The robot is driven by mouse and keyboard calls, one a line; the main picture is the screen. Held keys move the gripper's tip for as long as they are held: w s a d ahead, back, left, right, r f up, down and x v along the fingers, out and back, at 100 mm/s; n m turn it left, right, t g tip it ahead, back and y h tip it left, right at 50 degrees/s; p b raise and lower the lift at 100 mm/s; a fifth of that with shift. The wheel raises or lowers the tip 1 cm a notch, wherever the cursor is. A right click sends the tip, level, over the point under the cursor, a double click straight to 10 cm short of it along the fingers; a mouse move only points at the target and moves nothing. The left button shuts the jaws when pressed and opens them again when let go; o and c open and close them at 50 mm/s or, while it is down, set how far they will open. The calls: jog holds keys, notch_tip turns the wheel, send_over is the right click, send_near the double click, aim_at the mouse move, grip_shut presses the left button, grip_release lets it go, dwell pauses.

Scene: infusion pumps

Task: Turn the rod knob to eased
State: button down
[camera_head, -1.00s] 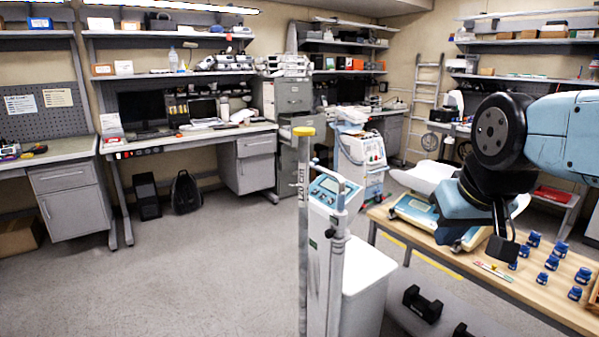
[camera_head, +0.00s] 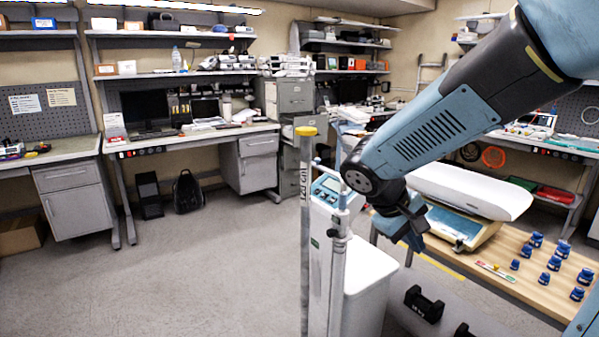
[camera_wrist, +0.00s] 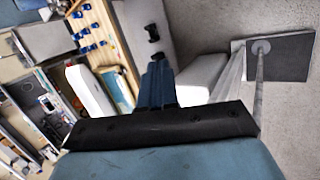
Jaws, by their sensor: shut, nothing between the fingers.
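A display panel (camera_head: 330,188) tops the unit just behind. My gripper (camera_head: 414,238) is shut and empty, to the right of the post and apart from it. In the wrist view my shut fingers (camera_wrist: 157,78) are in the middle, and a dark base plate (camera_wrist: 285,58) lies to their right.
A white cabinet (camera_head: 365,285) is behind the post.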

jog(key=w+a+f+n+t+h, duration=0.3)
jog(key=w+a+f+n+h, duration=0.15)
jog(key=w+a, duration=0.3)
jog(key=n+t, duration=0.6)
jog(key=t, duration=0.2)
send_near(332, 234)
jog(key=f, duration=0.1)
jog(key=w+d, duration=0.4)
jog(key=d, duration=0.2)
jog(key=shift+f, duration=0.15)
jog(key=shift+d+h, duration=0.25)
jog(key=shift+w+a+r, duration=0.15)
jog(key=shift+w+r, duration=0.15)
jog(key=shift+r, duration=0.45)
jog(key=shift+w, duration=0.15)
jog(key=shift+w+a+r, duration=0.1)
jog(key=shift+a+r, duration=0.1)
jog(key=shift+a, duration=0.05)
jog(key=shift+a, duration=0.2)
